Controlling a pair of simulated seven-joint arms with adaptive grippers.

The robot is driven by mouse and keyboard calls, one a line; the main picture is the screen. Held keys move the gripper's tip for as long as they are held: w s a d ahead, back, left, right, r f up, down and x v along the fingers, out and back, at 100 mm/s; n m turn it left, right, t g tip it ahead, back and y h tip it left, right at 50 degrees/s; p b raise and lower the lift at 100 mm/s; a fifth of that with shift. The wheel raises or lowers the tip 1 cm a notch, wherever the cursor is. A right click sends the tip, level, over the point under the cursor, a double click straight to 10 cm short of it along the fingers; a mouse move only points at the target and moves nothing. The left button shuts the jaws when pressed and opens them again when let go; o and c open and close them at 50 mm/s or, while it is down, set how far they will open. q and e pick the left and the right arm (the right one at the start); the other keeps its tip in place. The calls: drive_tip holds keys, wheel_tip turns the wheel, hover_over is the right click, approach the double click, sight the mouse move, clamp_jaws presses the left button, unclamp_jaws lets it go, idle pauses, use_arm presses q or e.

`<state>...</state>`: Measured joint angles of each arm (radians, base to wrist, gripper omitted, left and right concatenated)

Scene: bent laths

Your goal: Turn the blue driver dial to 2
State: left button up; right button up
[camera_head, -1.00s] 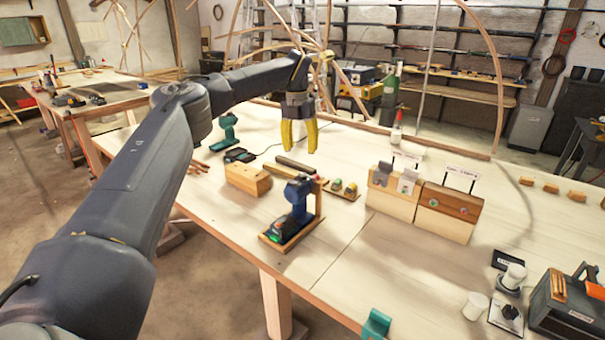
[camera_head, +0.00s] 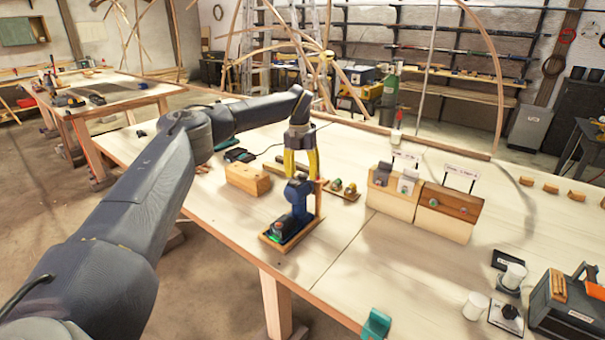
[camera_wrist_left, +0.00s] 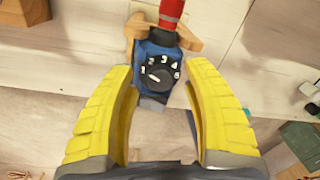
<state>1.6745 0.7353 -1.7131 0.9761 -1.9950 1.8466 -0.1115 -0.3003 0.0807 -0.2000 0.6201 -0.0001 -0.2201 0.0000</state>
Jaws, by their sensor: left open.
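The blue driver (camera_head: 297,205) stands in a wooden holder (camera_head: 318,204) near the table's front edge. In the left wrist view the driver's dark dial (camera_wrist_left: 158,76) faces the camera, with numbers from 1 upward around it. A pale mark on the dial seems to point left, nearest the 1. My left gripper (camera_head: 301,174) is just above the driver, its yellow fingers pointing down. In the left wrist view the open fingers (camera_wrist_left: 158,84) are on either side of the blue driver head, with gaps and no clear contact. My right gripper is not in view.
A wooden block (camera_head: 248,178) lies left of the driver. A small board with green and yellow pieces (camera_head: 344,190) and a two-tone wooden box (camera_head: 421,208) stand to the right. A teal clamp (camera_head: 376,323) is on the front edge.

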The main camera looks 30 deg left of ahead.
use_arm(q)
drive_tip(key=shift+c, duration=0.4)
clamp_jaws()
drive_tip(key=m, duration=0.4)
drive_tip(key=shift+m, duration=0.4)
drive_tip(key=shift+o, duration=0.4)
unclamp_jaws()
drive_tip(key=shift+r, duration=0.1)
wheel_tip(320, 180, up, 12)
drive_tip(key=shift+a, duration=0.35)
